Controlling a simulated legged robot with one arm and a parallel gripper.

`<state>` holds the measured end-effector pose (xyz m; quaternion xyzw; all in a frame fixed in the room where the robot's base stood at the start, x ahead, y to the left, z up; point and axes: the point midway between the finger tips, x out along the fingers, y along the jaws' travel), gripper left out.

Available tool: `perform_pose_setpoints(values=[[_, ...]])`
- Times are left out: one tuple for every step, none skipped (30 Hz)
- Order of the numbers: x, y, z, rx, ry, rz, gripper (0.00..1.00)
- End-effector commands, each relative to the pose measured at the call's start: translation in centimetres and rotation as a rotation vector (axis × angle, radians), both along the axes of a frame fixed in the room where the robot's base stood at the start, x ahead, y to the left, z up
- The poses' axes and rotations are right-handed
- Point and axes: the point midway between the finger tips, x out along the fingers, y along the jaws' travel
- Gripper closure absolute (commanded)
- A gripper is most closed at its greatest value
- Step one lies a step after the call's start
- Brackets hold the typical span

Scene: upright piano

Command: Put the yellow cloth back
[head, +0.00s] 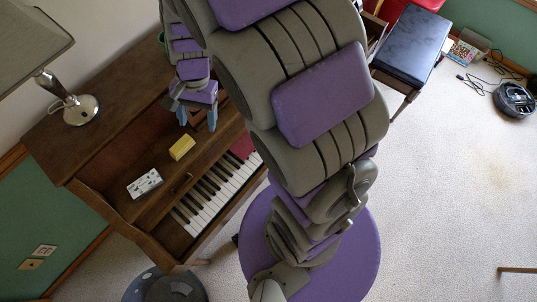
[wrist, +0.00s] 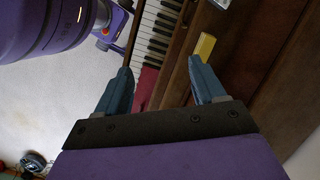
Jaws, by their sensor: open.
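The yellow cloth (head: 182,148) is a small block-like yellow piece on the piano's wooden ledge, above the keys. It also shows in the wrist view (wrist: 205,46), just beyond the tip of one finger. My gripper (head: 200,122) hangs over the piano with its blue fingers pointing down, beyond the cloth. In the wrist view my gripper (wrist: 164,80) is open with nothing between its fingers. A red cloth (head: 242,146) lies at the far end of the keys, and it shows between my fingers in the wrist view (wrist: 146,86).
The piano (head: 95,170) carries a lamp (head: 80,110) on top. A white patterned box (head: 145,183) lies on the ledge near the yellow cloth. A black bench (head: 410,45) stands at the upper right. A round black device (head: 514,100) sits on open carpet.

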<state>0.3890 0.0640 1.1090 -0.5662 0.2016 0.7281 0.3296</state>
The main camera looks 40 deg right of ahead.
Motion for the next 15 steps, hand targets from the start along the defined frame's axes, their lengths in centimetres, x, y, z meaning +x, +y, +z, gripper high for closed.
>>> perform_pose_setpoints(values=[[-1.5,-0.3,1.2,-0.007,-0.015,0.051,0.31],[-2.5,-0.6,1.8,-0.011,-0.022,0.087,0.31],[-3.7,-0.9,2.4,-0.017,-0.031,0.133,0.31],[-4.6,-1.1,3.0,-0.022,-0.038,0.168,0.31],[-5.6,-1.4,3.5,-0.027,-0.045,0.202,0.31],[-6.9,-1.7,4.0,-0.034,-0.049,0.249,0.31],[-8.0,-2.0,4.4,-0.039,-0.053,0.284,0.31],[-9.0,-2.2,4.8,-0.043,-0.057,0.32,0.31],[-10.2,-2.6,5.3,-0.051,-0.061,0.366,0.31],[-11.1,-2.9,5.7,-0.057,-0.069,0.401,0.31],[-12.1,-3.2,6.0,-0.064,-0.073,0.435,0.31],[-13.4,-3.6,6.3,-0.071,-0.076,0.481,0.31],[-14.4,-3.8,6.5,-0.075,-0.079,0.514,0.31],[-15.3,-4.1,6.7,-0.081,-0.08,0.548,0.31],[-16.5,-4.5,6.9,-0.088,-0.082,0.589,0.31]])
